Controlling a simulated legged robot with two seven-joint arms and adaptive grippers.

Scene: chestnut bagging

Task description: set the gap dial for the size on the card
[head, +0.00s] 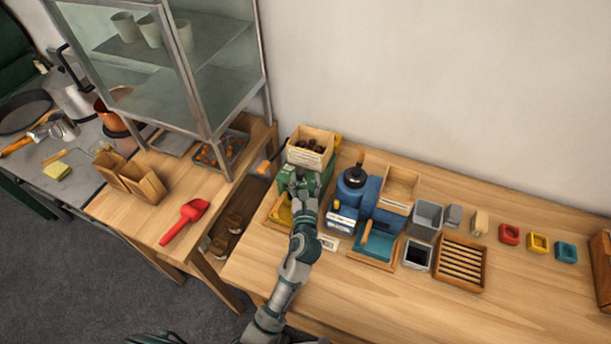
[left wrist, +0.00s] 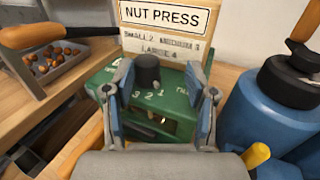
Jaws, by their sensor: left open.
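The green nut press (left wrist: 172,122) fills the middle of the left wrist view, with a "NUT PRESS" sign (left wrist: 165,20) and a size list, "SMALL 2, MEDIUM 3, LARGE 4". Its black gap dial (left wrist: 147,70) stands on the sloped top, with white numerals just below it. Where the dial points cannot be read. My left gripper (left wrist: 158,100) is open, with one finger on each side of the dial, apparently apart from it. In the head view my left gripper (head: 300,183) covers most of the press. A small white card (head: 328,243) lies in front; its text is too small to read.
A wooden hopper of chestnuts (head: 311,146) sits on the press. A blue machine (head: 352,190) stands close on the right, with a teal tray (head: 378,245) before it. An orange handle (left wrist: 40,35) shows at left. The front right tabletop is clear.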

